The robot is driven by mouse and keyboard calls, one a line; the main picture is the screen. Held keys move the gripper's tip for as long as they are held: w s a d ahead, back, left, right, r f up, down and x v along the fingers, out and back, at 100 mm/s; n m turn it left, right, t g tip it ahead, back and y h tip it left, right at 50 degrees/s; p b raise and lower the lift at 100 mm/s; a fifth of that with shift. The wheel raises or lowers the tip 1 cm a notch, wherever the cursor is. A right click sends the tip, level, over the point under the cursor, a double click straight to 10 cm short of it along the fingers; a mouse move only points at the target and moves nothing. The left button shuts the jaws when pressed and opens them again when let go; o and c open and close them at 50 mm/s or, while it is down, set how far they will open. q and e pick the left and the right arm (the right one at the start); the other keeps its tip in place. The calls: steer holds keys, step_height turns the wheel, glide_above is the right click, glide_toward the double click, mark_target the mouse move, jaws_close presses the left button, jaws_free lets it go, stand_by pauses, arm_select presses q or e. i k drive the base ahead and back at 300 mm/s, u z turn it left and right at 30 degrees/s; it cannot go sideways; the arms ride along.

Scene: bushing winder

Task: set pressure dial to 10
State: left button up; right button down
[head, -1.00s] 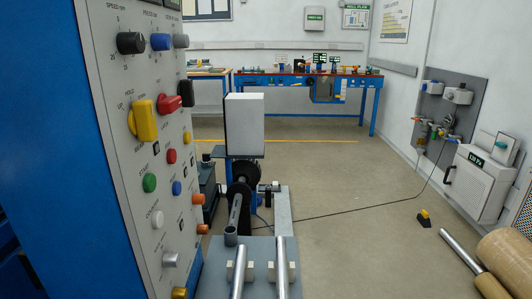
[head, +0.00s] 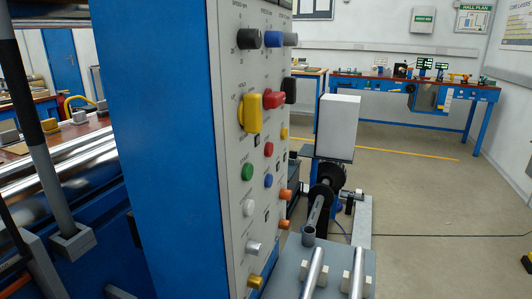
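The control panel (head: 235,150) stands at a steep angle left of centre, with its face turned to the right. Along its top are three dials: a black one (head: 248,39) under a speed label, a blue one (head: 274,40) in the middle and a grey one (head: 290,40) at the far edge. The labels over the blue and grey dials are too small to read surely, so I cannot tell for certain which dial is pressure. The dial settings cannot be read. Neither of my grippers is in view.
The blue cabinet side (head: 150,150) fills the left middle. A winding shaft (head: 315,215) stands right of the panel. Open floor (head: 420,195) lies farther right.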

mark_target(273, 39)
steer(key=u, duration=2.1)
steer(key=i, duration=0.55)
steer(key=z, duration=2.2)
steer(key=i, duration=0.5)
steer(key=z, duration=0.05)
